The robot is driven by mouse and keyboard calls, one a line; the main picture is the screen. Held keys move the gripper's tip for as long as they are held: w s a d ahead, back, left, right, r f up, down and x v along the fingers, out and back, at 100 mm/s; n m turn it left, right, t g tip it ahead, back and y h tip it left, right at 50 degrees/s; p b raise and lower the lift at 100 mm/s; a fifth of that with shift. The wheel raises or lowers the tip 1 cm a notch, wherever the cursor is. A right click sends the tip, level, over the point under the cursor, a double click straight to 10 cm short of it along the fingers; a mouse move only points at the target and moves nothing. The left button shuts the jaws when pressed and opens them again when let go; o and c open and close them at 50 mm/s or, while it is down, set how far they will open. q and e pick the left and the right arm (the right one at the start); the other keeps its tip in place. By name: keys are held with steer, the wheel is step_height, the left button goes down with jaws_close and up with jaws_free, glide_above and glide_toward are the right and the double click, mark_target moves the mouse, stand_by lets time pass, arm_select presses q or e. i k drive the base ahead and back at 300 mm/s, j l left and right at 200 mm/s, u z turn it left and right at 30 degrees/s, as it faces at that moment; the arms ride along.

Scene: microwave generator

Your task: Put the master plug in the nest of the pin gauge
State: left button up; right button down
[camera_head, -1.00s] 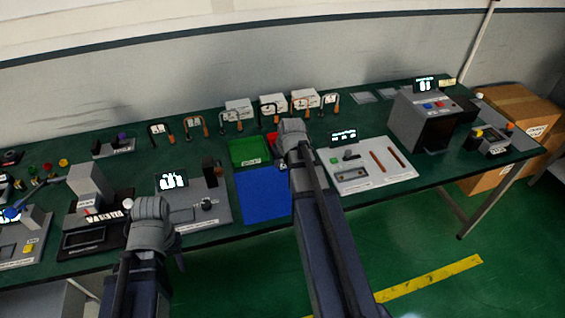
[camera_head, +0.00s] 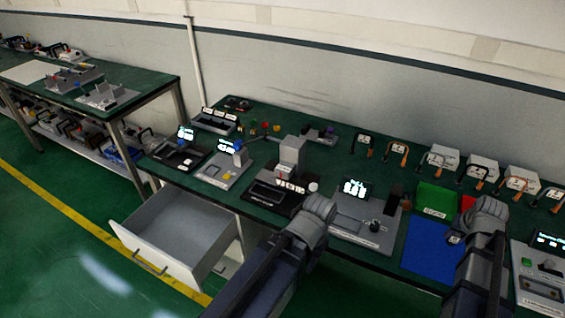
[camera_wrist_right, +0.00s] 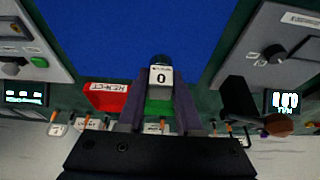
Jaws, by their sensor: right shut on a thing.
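My right gripper (camera_wrist_right: 160,98) is shut on a small dark plug (camera_wrist_right: 161,60) with a white tag reading 0, seen in the right wrist view above the blue mat. I take this to be the master plug. In the head view my right gripper (camera_head: 456,238) is over that mat, its fingers mostly hidden. A grey instrument plate (camera_head: 345,236) with a lit display and a black knob stands left of the mat. I cannot tell which instrument is the pin gauge; its nest is not recognisable. My left gripper (camera_head: 318,205) is by this plate, its fingers hidden.
The blue mat (camera_head: 428,262) lies before a green tray (camera_head: 437,199); a red tray (camera_wrist_right: 108,98) is beside it. Other instruments, including a blue-handled one (camera_head: 226,165), stand further left. An open white drawer (camera_head: 185,235) juts out below the bench front.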

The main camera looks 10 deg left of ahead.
mark_target(212, 171)
steer(key=j, duration=0.55)
steer(key=k+j+z, duration=0.1)
steer(key=j, duration=1.05)
steer(key=k+j+z, duration=0.15)
steer(key=j, duration=0.4)
steer(key=i+j, duration=0.1)
steer(key=j, duration=0.4)
steer(key=i+j+z, duration=0.1)
steer(key=j, duration=0.4)
steer(key=i+j, duration=0.1)
steer(key=j, duration=0.45)
steer(key=i+j+z, duration=0.1)
steer(key=j, duration=0.4)
steer(key=i+j, duration=0.2)
steer(key=j+z, duration=0.05)
steer(key=j, duration=0.05)
